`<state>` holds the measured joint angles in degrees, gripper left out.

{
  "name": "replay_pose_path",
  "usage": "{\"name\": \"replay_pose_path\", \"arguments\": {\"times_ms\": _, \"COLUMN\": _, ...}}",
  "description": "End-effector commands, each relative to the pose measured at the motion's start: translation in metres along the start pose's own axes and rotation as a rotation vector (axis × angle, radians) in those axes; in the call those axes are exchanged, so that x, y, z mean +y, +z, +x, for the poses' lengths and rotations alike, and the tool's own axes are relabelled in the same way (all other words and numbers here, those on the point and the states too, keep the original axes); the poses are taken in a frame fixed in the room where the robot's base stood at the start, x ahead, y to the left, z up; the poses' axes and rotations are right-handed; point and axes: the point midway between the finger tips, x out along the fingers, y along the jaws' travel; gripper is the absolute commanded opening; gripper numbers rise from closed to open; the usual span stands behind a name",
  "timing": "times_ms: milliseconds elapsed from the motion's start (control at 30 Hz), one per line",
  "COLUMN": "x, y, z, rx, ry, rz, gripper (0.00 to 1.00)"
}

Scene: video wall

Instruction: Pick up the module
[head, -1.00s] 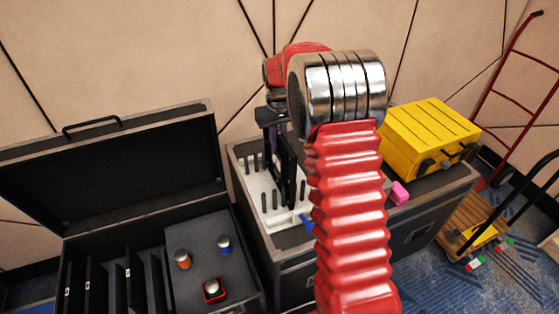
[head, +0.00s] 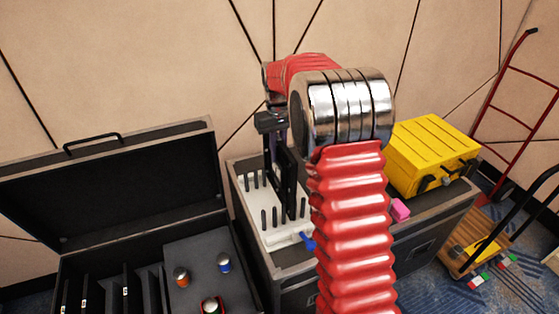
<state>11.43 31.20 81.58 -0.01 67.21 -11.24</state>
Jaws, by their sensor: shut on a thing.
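My gripper (head: 274,126) hangs over the white slotted rack (head: 280,241) on the dark case, left of my red arm. It is shut on a dark, upright, slab-like piece, which I take to be the module (head: 285,180). The module is long and narrow and looks nearly vertical. Its lower end is in front of or among the rack's dark slots; I cannot tell whether it is clear of them. My arm hides the right part of the rack, and the jaw contact is too small to see clearly.
An open black case (head: 120,180) stands left, with several small capped items on its grey panel. A yellow case (head: 432,150) and a pink block (head: 400,210) sit right of my arm. A blue piece (head: 308,241) is at the rack's front. A red hand truck (head: 510,110) leans right.

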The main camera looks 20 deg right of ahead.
Motion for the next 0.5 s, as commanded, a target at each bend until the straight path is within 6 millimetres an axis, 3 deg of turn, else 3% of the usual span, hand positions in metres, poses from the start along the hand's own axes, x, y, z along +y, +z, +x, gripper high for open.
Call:
{"name": "replay_pose_path", "arguments": {"times_ms": 200, "x": 0.0, "y": -0.001, "z": -0.053, "rx": 0.006, "ry": 0.001, "rz": 0.0, "gripper": 0.0}}
{"name": "replay_pose_path", "arguments": {"times_ms": 500, "x": 0.0, "y": -0.001, "z": -0.115, "rx": 0.005, "ry": 0.001, "rz": 0.0, "gripper": 0.0}}
